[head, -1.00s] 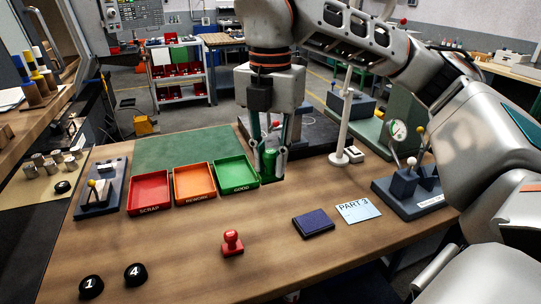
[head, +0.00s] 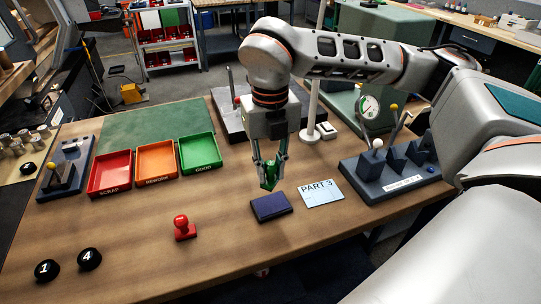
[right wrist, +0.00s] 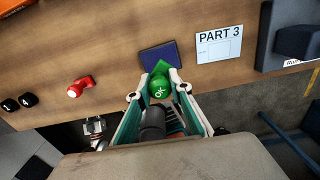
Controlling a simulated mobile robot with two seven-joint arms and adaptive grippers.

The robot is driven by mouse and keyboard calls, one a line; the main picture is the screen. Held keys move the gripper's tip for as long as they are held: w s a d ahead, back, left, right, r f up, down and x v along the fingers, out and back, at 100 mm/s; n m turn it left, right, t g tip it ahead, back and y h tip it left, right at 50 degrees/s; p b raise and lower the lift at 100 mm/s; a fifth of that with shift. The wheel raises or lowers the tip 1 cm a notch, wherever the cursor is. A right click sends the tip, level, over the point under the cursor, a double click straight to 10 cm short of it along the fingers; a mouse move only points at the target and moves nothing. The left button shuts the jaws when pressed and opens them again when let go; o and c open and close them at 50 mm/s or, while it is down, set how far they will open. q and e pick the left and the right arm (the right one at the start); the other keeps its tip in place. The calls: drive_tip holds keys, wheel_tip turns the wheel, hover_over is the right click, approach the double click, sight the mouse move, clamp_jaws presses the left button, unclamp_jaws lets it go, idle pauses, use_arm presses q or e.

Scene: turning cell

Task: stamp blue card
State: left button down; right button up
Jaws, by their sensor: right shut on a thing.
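My right gripper (head: 268,170) is shut on a green stamp (head: 269,183). In the right wrist view the stamp (right wrist: 159,87) shows a round top marked OK between the fingers. The gripper holds it just behind the dark blue ink pad (head: 271,207); the gap below it is hard to judge. The pale blue card (head: 320,192), marked PART 3, lies flat to the right of the pad. In the right wrist view the card (right wrist: 220,48) has an empty box below its title. My left gripper is not in view.
Red (head: 110,173), orange (head: 157,160) and green (head: 200,153) trays stand at the back left. A gauge fixture (head: 390,177) is right of the card. Black knobs 1 and 4 (head: 89,259) lie front left.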

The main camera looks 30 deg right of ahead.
sight(272, 182)
drive_tip(key=shift+d+f, duration=0.15)
drive_tip(key=shift+f, duration=0.15)
drive_tip(key=shift+s+f+b, duration=0.1)
drive_tip(key=shift+f+b, duration=0.4)
drive_tip(key=shift+f, duration=0.2)
drive_tip(key=shift+f+b, duration=1.4)
drive_tip(key=shift+f, duration=0.8)
drive_tip(key=shift+f+b, duration=0.35)
drive_tip(key=shift+f, duration=0.25)
drive_tip(key=shift+r+p, duration=1.1)
drive_tip(key=shift+r, duration=0.6)
drive_tip(key=shift+r+p, duration=1.2)
drive_tip(key=shift+r, duration=0.7)
